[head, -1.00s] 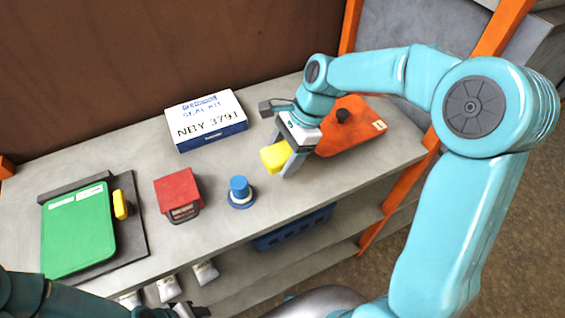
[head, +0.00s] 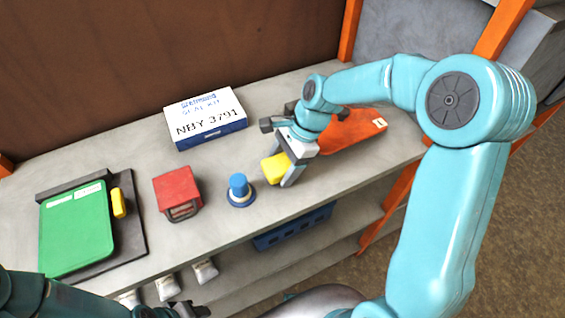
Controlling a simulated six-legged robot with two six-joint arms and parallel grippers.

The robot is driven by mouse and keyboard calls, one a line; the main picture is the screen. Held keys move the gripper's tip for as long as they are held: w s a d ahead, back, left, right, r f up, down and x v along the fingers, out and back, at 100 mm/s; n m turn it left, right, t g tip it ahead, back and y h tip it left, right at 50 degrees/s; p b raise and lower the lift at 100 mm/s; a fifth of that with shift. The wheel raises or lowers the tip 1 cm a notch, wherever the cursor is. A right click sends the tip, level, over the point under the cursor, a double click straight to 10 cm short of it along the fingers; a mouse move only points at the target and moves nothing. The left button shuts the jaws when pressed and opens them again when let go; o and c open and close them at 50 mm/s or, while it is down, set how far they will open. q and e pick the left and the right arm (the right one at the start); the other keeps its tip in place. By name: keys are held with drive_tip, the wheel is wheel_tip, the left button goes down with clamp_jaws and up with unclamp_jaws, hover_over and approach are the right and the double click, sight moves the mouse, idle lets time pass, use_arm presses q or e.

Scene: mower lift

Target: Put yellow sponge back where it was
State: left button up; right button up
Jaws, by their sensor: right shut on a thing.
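The yellow sponge (head: 274,168) is a small block between the fingers of my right gripper (head: 284,172). The gripper is shut on it, at or just above the grey shelf top (head: 240,232), right of the blue round-topped item (head: 240,190). I cannot tell whether the sponge touches the shelf. Part of the sponge is hidden by the fingers. My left gripper (head: 188,308) shows only in part at the bottom edge, dark and away from the sponge; its jaw state is unclear.
A white and blue seal kit box (head: 208,120) stands behind. A red box (head: 178,192) and a green board (head: 76,230) with a yellow piece (head: 118,203) beside it are at left. An orange item (head: 350,130) lies behind my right gripper. A blue basket (head: 290,228) is below.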

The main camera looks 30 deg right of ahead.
drive_tip(key=o, duration=1.4)
drive_tip(key=shift+d, duration=0.1)
drive_tip(key=shift+r, duration=0.15)
drive_tip(key=v, duration=1.2)
drive_tip(key=shift+r, duration=0.45)
drive_tip(key=shift+s, duration=0.1)
